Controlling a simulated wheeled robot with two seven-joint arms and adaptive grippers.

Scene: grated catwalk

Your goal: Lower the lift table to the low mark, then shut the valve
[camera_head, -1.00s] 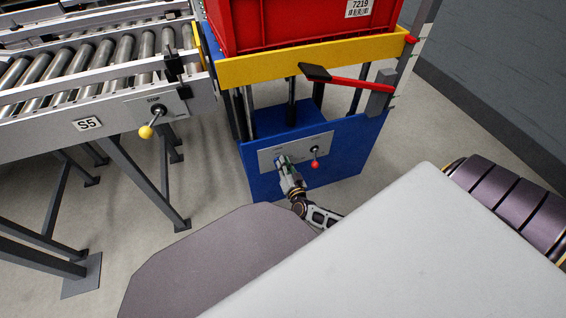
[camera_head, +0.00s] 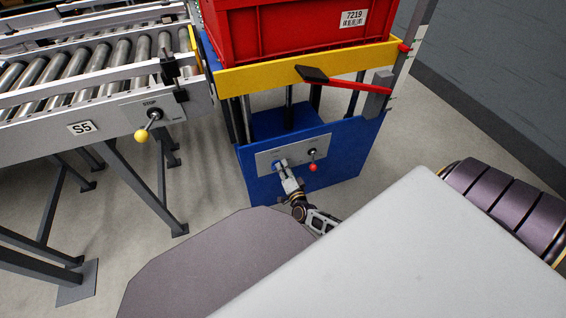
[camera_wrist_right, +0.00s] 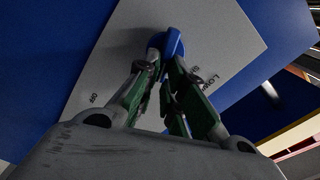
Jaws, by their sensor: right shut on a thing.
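The lift table has a yellow platform (camera_head: 300,68) with a red crate (camera_head: 290,30) on it, above a blue base (camera_head: 350,150). On the base is a grey panel (camera_head: 265,159); its lettering shows in the wrist view, partly legible. My right gripper (camera_head: 283,168) is at this panel. A red pointer (camera_head: 404,48) is at the post on the right. My left gripper is out of view.
A red arm with a black pad (camera_head: 312,74) reaches across the platform's front from a grey bracket (camera_head: 378,95). A roller conveyor (camera_head: 100,70) with a yellow-ball stop lever (camera_head: 141,135) stands at left. A dark wall is at right.

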